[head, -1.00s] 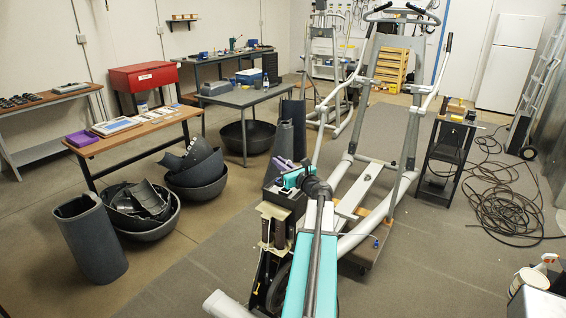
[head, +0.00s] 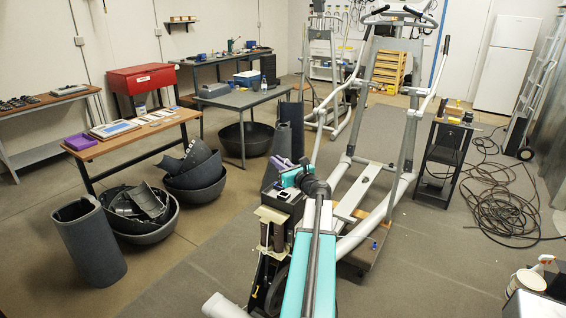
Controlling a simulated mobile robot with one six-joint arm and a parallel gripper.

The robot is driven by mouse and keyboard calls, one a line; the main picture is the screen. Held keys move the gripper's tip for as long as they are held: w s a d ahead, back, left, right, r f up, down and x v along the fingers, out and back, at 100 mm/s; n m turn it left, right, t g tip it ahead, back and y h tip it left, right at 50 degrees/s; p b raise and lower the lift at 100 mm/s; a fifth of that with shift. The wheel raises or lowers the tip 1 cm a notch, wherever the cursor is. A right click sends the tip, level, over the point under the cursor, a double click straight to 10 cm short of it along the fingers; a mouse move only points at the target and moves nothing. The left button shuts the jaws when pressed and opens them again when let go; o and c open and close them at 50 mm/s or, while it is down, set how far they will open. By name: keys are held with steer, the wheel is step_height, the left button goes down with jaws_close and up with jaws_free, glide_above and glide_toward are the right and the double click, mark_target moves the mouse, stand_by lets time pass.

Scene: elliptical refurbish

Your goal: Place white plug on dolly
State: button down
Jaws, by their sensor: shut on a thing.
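My gripper (head: 284,163), with purple fingers, is small at the end of my teal and dark arm, near the middle of the head view. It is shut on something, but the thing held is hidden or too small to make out. I cannot pick out a white plug anywhere. A low wooden platform with a blue caster, which looks like the dolly (head: 362,257), lies on the floor beneath the front of the grey elliptical frame (head: 372,130). It is partly covered by the frame. My gripper is left of and beyond it, apart from it.
A black cart (head: 445,160) with small items stands right of the elliptical. Coiled hose (head: 500,205) covers floor on the right. Dark shells (head: 140,212) and an upright dark cover (head: 88,240) stand at left before a wooden-topped table (head: 135,138). Carpet left of my arm is clear.

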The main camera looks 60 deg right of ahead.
steer(key=w+a+f+n+y, duration=0.2)
steer(key=w+a+y, duration=0.3)
steer(key=a, duration=0.6)
steer(key=w+a+f+n+y, duration=0.25)
steer(key=w+a, duration=0.35)
steer(key=a, duration=0.5)
steer(key=w+a+f+n+y, duration=0.1)
steer(key=w+a+n+y, duration=0.25)
steer(key=w+a, duration=0.45)
steer(key=s+a+f+n+g+y, duration=0.2)
steer(key=a+y, duration=0.3)
steer(key=a, duration=1.4)
steer(key=s+a+f+n+g+y, duration=0.2)
steer(key=a+n+g+y, duration=0.2)
steer(key=a, duration=1.6)
steer(key=shift+s+n+y, duration=0.2)
steer(key=shift+n+y, duration=0.6)
steer(key=shift+y, duration=0.1)
steer(key=shift+d, duration=0.15)
